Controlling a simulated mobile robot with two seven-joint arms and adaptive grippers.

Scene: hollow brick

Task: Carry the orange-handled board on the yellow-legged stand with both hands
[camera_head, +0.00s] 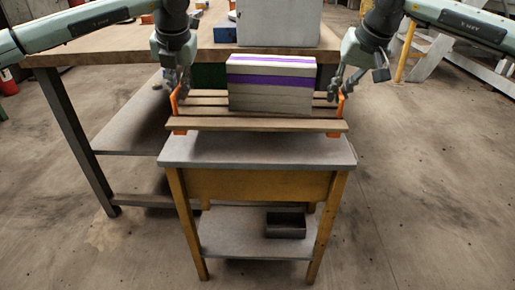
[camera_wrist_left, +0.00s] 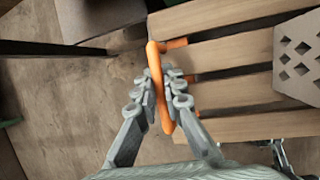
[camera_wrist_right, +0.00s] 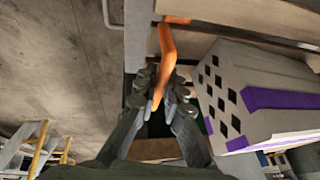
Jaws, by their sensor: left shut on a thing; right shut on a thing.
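The slatted wooden board (camera_head: 250,125) has an orange handle at each end and carries a grey hollow brick (camera_head: 270,98) with a purple stripe. The board looks level over the back part of the stand's grey top (camera_head: 258,152); I cannot tell whether it touches it. The stand has yellow legs (camera_head: 186,225). My left gripper (camera_head: 178,86) is shut on the left orange handle, which shows between its fingers in the left wrist view (camera_wrist_left: 164,95). My right gripper (camera_head: 342,88) is shut on the right handle, clear in the right wrist view (camera_wrist_right: 164,65).
A wooden workbench (camera_head: 120,57) with a grey box (camera_head: 278,24) stands behind the board. A dark small tray (camera_head: 286,225) lies on the stand's lower shelf. A yellow and grey step structure (camera_head: 425,55) stands at back right. The floor in front is clear.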

